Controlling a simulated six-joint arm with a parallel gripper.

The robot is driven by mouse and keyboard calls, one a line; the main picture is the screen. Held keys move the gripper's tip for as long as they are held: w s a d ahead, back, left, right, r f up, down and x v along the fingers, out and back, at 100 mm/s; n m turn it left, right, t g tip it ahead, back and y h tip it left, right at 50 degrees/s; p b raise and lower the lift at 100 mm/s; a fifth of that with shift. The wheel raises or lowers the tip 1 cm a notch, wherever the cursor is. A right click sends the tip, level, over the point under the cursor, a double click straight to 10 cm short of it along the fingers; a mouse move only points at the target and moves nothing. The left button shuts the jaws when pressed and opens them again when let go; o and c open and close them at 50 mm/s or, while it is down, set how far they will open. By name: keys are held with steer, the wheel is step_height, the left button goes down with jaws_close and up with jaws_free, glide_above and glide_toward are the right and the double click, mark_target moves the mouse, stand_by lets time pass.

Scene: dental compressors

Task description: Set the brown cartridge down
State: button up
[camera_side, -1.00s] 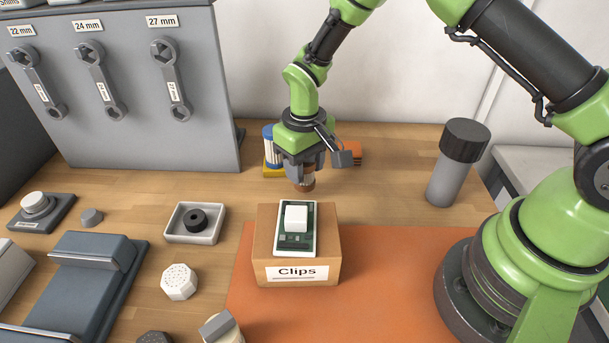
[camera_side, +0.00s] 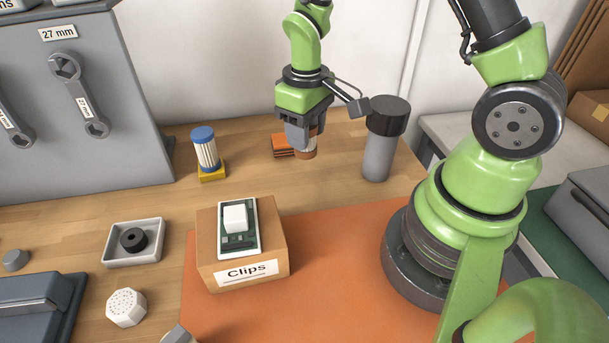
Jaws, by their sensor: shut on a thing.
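My gripper (camera_side: 304,143) points down at the back of the table and is shut on the brown cartridge (camera_side: 308,153). The fingers hide much of the cartridge; its brown lower end and part of its pale side show. It looks upright. An orange block (camera_side: 283,147) shows just left of and behind the cartridge, partly hidden by it. I cannot tell whether the cartridge touches the block or the table or hangs above them.
A blue-capped white cartridge (camera_side: 206,150) stands on a yellow block (camera_side: 211,173) to the left. A grey cylinder with a dark cap (camera_side: 379,152) stands close on the right. A Clips box (camera_side: 273,249) bearing a circuit board (camera_side: 238,242) is in front, partly on an orange mat (camera_side: 340,290).

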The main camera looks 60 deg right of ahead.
step_height(320, 180, down, 8)
steer(key=shift+f, duration=0.1)
stand_by(0.4)
steer(key=shift+f, duration=0.2)
steer(key=o, duration=0.9)
steer(key=shift+r, duration=0.1)
